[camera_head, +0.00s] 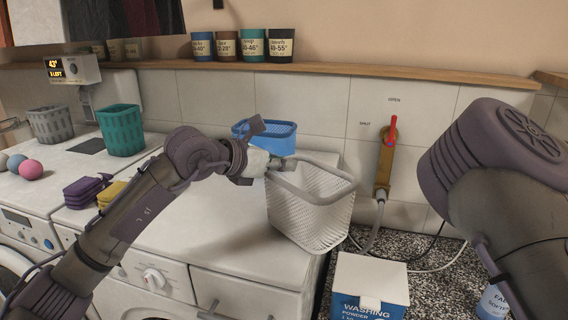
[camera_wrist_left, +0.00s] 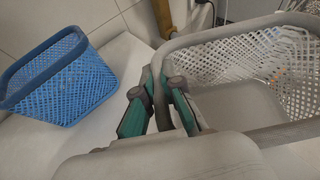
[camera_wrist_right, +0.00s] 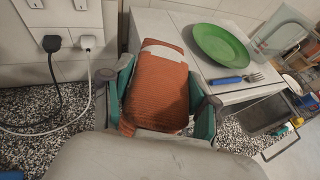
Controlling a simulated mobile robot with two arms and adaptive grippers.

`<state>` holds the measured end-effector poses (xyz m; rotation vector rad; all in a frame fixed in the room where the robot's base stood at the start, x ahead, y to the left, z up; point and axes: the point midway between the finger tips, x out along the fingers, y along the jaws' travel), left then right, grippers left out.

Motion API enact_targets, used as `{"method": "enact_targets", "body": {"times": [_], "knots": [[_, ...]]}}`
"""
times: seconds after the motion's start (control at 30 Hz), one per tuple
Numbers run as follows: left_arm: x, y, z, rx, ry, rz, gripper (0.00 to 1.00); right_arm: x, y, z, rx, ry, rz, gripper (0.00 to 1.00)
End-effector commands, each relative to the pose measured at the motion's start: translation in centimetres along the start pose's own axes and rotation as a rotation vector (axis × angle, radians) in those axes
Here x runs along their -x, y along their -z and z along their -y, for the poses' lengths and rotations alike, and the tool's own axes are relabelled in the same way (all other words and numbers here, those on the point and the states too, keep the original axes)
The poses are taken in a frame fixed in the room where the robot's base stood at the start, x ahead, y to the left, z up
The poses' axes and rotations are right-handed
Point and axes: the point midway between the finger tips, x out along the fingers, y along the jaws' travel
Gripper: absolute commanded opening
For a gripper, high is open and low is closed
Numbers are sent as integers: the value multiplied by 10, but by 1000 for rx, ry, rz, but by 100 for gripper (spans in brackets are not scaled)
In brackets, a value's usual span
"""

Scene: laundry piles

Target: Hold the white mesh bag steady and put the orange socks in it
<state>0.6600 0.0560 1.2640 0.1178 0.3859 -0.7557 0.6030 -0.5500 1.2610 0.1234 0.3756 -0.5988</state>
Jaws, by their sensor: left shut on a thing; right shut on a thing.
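The white mesh bag (camera_head: 305,215) looks like an open-topped basket with a grey rim and stands on the white worktop's right end. My left gripper (camera_head: 279,163) is shut on its rim at the back left. In the left wrist view the fingers (camera_wrist_left: 163,88) pinch the rim, and the bag's visible inside (camera_wrist_left: 222,108) looks empty. In the right wrist view my right gripper (camera_wrist_right: 157,100) is shut on the orange socks (camera_wrist_right: 158,84), a folded ribbed bundle with a white band. The right gripper is outside the head view; only my right arm shows there.
A blue basket (camera_head: 265,139) stands behind the bag. A washing powder box (camera_head: 368,285) and a red-handled valve (camera_head: 390,132) are to the right. Purple (camera_head: 83,191) and yellow (camera_head: 112,193) folded items lie left. The right wrist view shows a green plate (camera_wrist_right: 222,45) and a fork (camera_wrist_right: 237,78).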

Motion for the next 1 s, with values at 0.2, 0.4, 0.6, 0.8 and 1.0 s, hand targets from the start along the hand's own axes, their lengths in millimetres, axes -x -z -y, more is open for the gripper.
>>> {"method": "enact_targets", "body": {"times": [0.2,0.4,0.6,0.8,1.0], "knots": [[0,1,0,0,-1,-2,0,10,-8,-83,124,-338,7,25],[0,1,0,0,-1,-1,0,33,3,-170,287,-690,2,25],[0,0,0,0,-1,-1,0,77,11,-258,454,-1075,-1,25],[0,0,0,0,-1,-1,0,141,11,-335,616,-1462,-3,25],[0,1,0,0,-1,-1,0,220,2,-394,768,-1830,-6,25]]}}
